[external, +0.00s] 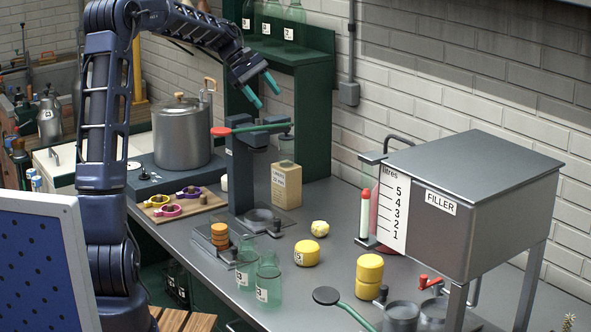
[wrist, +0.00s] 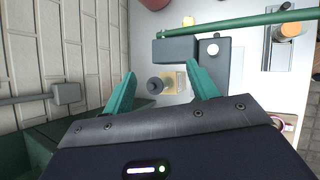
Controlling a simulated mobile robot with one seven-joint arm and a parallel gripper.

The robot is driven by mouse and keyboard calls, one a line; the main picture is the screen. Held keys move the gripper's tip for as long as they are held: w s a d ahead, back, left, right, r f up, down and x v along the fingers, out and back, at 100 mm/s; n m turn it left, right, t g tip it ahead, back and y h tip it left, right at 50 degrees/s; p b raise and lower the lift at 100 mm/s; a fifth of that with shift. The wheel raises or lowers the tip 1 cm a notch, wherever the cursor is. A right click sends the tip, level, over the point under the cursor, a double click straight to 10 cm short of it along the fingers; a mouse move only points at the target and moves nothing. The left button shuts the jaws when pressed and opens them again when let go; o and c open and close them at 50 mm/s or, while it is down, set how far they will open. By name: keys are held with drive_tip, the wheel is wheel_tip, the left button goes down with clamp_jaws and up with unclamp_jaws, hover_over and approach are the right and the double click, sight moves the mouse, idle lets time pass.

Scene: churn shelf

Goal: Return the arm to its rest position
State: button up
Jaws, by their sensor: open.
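My gripper (external: 264,94) is open and empty, raised in the air above the back of the bench near the green shelf (external: 313,110). My arm reaches up from its base at the left, bends at the top and slopes down to the right. In the wrist view the two teal fingers (wrist: 162,92) stand apart, with nothing held between them. The beige carton (wrist: 182,82) with a dark round top shows beyond and between the fingers. In the external view this carton (external: 286,185) stands on the bench, well below the gripper.
The press with its green lever (external: 262,128) stands just below my gripper. A metal pot (external: 182,135) is to the left. Green bottles (external: 272,20) stand on the shelf. Two bottles (external: 268,280), yellow rounds (external: 307,253) and the filler (external: 470,200) occupy the bench. A brick wall is behind.

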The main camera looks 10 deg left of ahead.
drive_tip(key=s+a+r+m+t+y, duration=0.15)
drive_tip(key=s+a, duration=0.25)
drive_tip(key=s, duration=0.4)
drive_tip(key=s+a+m+t+y, duration=0.15)
drive_tip(key=s+a, duration=0.25)
drive_tip(key=s, duration=0.4)
drive_tip(key=s+a+r+m+y, duration=0.1)
drive_tip(key=s+a+m+y, duration=0.25)
drive_tip(key=s, duration=0.45)
drive_tip(key=s+a+f+m+t, duration=0.1)
drive_tip(key=s+a+f+m, duration=0.1)
drive_tip(key=s+a, duration=0.3)
drive_tip(key=s+a+f+m+t+y, duration=0.1)
drive_tip(key=s+a+f, duration=0.2)
drive_tip(key=s, duration=1)
drive_tip(key=a, duration=0.2)
drive_tip(key=shift+a+f+m+t, duration=0.3)
drive_tip(key=shift+a+m, duration=0.05)
drive_tip(key=shift+a, duration=0.05)
